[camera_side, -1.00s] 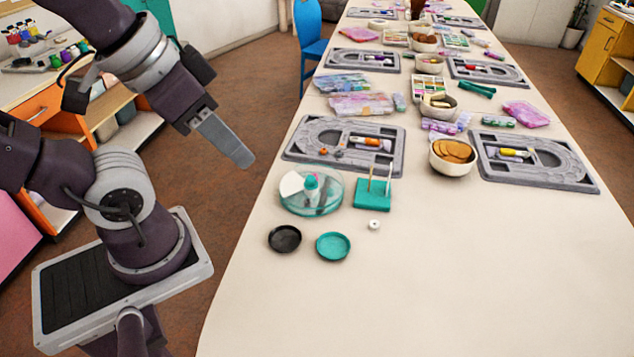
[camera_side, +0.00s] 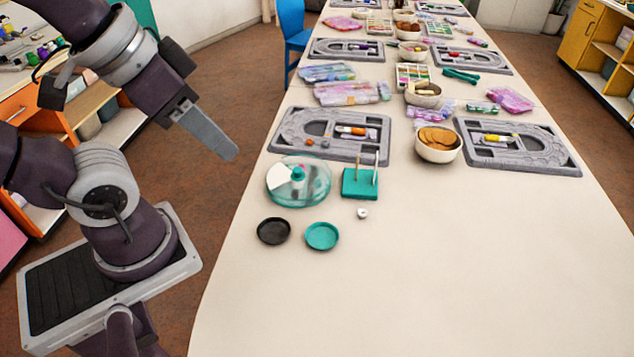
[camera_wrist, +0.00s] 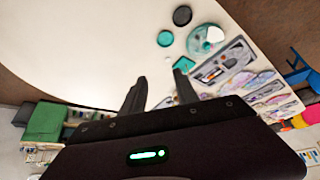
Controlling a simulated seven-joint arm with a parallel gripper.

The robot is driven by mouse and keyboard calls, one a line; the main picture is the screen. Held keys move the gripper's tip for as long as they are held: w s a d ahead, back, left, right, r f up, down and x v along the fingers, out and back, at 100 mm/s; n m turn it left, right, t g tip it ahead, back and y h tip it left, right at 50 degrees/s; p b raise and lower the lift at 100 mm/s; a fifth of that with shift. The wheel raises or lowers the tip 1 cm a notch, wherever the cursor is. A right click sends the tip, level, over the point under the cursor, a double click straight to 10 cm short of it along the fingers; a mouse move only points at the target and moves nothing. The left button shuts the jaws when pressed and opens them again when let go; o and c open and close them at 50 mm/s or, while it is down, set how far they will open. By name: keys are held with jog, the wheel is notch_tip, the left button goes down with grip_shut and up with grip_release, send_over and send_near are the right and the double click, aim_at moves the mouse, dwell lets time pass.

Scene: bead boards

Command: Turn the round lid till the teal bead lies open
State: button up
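The round box (camera_side: 318,199) stands on the table at the left front. Its clear round lid (camera_side: 318,168) has a teal knob (camera_side: 298,174) on top and a white wedge (camera_side: 279,178) at its left. I cannot make out a teal bead under it. The round box also shows in the wrist view (camera_wrist: 207,40). My gripper (camera_side: 232,154) hangs in the air left of the table, apart from the lid. In the wrist view its two fingers (camera_wrist: 160,88) are apart with nothing between them.
A teal block with upright pegs (camera_side: 358,184) stands right of the box, with a small white bead (camera_side: 362,213) before it. A black dish (camera_side: 274,231) and a teal dish (camera_side: 322,236) lie in front. Grey bead boards (camera_side: 285,150) and a bowl (camera_side: 437,150) are behind. The front table is clear.

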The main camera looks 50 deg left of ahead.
jog(key=shift+o, duration=1.2)
jog(key=w+a+n+g, duration=0.1)
jog(key=w+a, duration=0.1)
jog(key=w, duration=0.6)
jog(key=shift+r+n, duration=0.2)
jog(key=shift+n, duration=0.1)
jog(key=n+g, duration=0.4)
jog(key=n, duration=0.2)
send_over(298, 169)
notch_tip(298, 169, down, 28)
jog(key=shift+s+a+f, duration=0.1)
jog(key=shift+s+f, duration=0.05)
jog(key=shift+f, duration=0.1)
notch_tip(298, 169, down, 7)
jog(key=shift+r, duration=0.2)
